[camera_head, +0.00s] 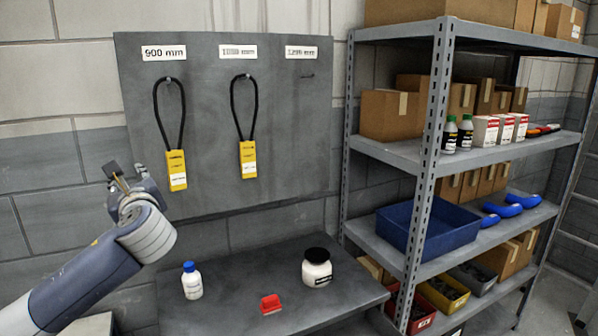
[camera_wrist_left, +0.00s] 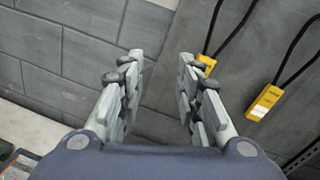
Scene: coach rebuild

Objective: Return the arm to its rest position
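My left arm comes in from the left in the head view, raised in front of the wall, with its gripper (camera_head: 120,180) near the left edge of the grey peg board (camera_head: 205,110). The left wrist view shows the two fingers of this gripper (camera_wrist_left: 158,95) spread apart with nothing between them. A belt with a yellow tag (camera_head: 176,170) hangs under the 900 mm label, to the right of the gripper and apart from it. A second belt with a yellow tag (camera_head: 248,159) hangs under the middle label. The hook (camera_head: 307,76) under the right label is bare. My right gripper is not in view.
A grey bench (camera_head: 240,312) below the board carries a white bottle with a blue cap (camera_head: 192,281), a red object (camera_head: 270,304) and a white jar with a black lid (camera_head: 317,268). A metal shelf (camera_head: 433,150) with boxes, bottles and a blue bin (camera_head: 455,236) stands right.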

